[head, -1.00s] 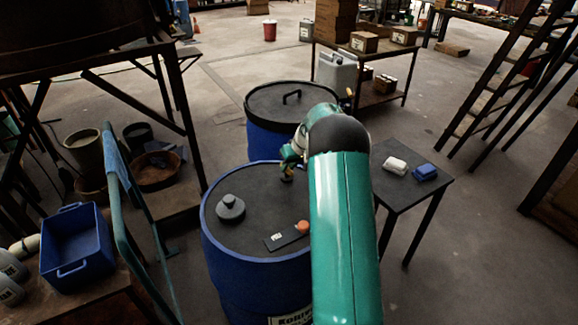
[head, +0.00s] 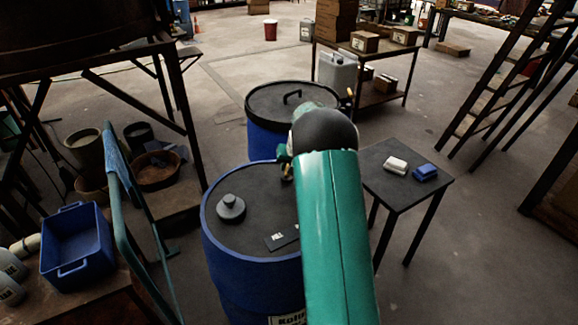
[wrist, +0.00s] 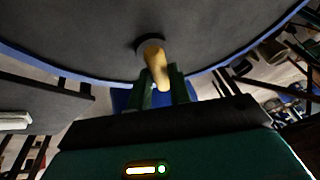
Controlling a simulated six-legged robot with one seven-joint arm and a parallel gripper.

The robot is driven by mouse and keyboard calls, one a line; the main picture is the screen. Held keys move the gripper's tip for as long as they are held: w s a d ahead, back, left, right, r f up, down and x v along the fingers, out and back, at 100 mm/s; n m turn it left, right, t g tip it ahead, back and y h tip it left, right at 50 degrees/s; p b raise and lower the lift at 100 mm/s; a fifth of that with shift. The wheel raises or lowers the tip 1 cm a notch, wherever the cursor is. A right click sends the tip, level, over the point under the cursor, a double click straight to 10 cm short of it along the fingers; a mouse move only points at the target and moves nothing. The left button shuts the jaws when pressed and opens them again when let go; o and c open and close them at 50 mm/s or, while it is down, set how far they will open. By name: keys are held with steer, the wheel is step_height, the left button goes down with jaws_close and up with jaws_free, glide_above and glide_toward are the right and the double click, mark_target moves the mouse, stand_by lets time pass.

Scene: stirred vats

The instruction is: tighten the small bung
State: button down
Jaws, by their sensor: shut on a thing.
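The blue drum (head: 212,245) stands upright in the middle of the head view, with a dark lid. The small bung (wrist: 156,62) appears in the wrist view as a tan-yellow grip over a dark round base on the lid. My gripper (wrist: 162,84) has its green fingers on either side of that grip and is shut on it. In the head view my gripper (head: 286,169) is at the lid's far right part, mostly hidden by my arm. A larger dark bung (head: 231,207) sits on the lid's left side, apart from my gripper.
A dark label plate (head: 281,238) lies on the lid, partly behind my arm. A second drum (head: 265,105) stands behind. A small table (head: 436,195) at right holds a white block (head: 396,165) and a blue block (head: 425,172). A blue-green rail (head: 130,210) is at left.

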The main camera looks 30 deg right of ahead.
steer(key=m+h, duration=0.1)
steer(key=m, duration=0.3)
steer(key=m+g+h, duration=0.1)
steer(key=m, duration=0.1)
steer(key=shift+w+a+f+h, duration=0.1)
steer(key=shift+a+h, duration=0.2)
steer(key=shift+a, duration=0.1)
steer(key=m+g+h, duration=0.1)
steer(key=m, duration=0.2)
steer(key=m+g, duration=0.1)
steer(key=m, duration=0.3)
steer(key=shift+w+a+h, duration=0.1)
steer(key=shift+w+h, duration=0.05)
steer(key=shift+h, duration=0.25)
steer(key=shift+m, duration=0.3)
steer(key=c, duration=1.3)
jaws_free()
steer(key=shift+r, duration=0.2)
steer(key=v, duration=1.3)
steer(key=shift+a+r, duration=0.15)
steer(key=shift+r, duration=0.1)
steer(key=shift+w, duration=0.1)
